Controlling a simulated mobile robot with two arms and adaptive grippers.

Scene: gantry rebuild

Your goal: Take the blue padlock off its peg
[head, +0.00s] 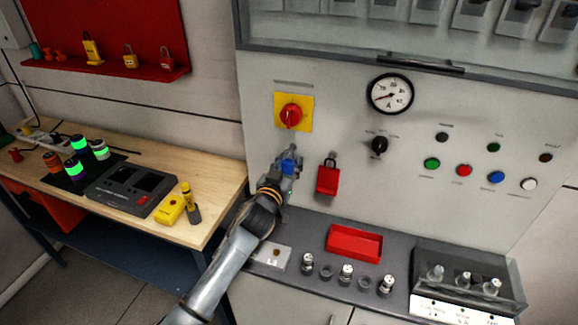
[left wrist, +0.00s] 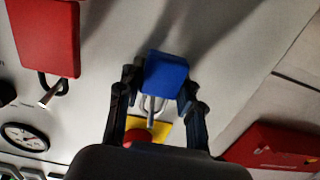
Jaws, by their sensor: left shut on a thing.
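The blue padlock (head: 289,168) is in front of the grey panel, below the red rotary switch and left of the red padlock. My left gripper (head: 287,163) is shut on its body. In the left wrist view the blue padlock (left wrist: 166,73) sits between the two dark fingers (left wrist: 158,85). Its pale shackle points down in that picture, toward the switch. A light metal peg (left wrist: 151,113) shows at the shackle; I cannot tell whether the shackle is still around it. My right gripper is not in view.
The red padlock (head: 328,179) hangs close to the right; it also shows in the left wrist view (left wrist: 45,38). The red switch (head: 291,113) on its yellow plate is just above. A red tray (head: 355,243) stands on the ledge below. A wooden bench (head: 215,175) is at left.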

